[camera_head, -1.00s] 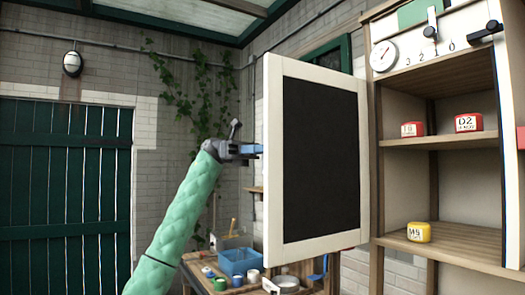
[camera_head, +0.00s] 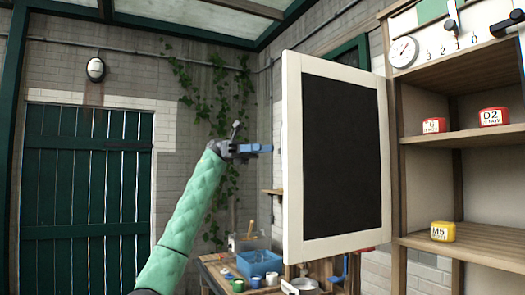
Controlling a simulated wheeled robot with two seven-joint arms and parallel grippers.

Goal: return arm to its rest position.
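My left arm, in a green quilted sleeve, rises from the bottom left in the head view. Its dark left gripper with blue fingers (camera_head: 262,148) points right, in front of the brick corner. A small gap in the picture separates the fingertips from the left edge of the open cabinet door (camera_head: 288,165), a cream frame with a black panel. Nothing shows in the gripper; its finger gap cannot be made out from this side. My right gripper is not in view.
An open wooden shelf (camera_head: 470,138) at right holds red tins (camera_head: 434,125) (camera_head: 493,117) and a yellow tin (camera_head: 443,232). A workbench with a blue bin (camera_head: 259,262) stands below the door. A green plank door (camera_head: 85,195) is at left.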

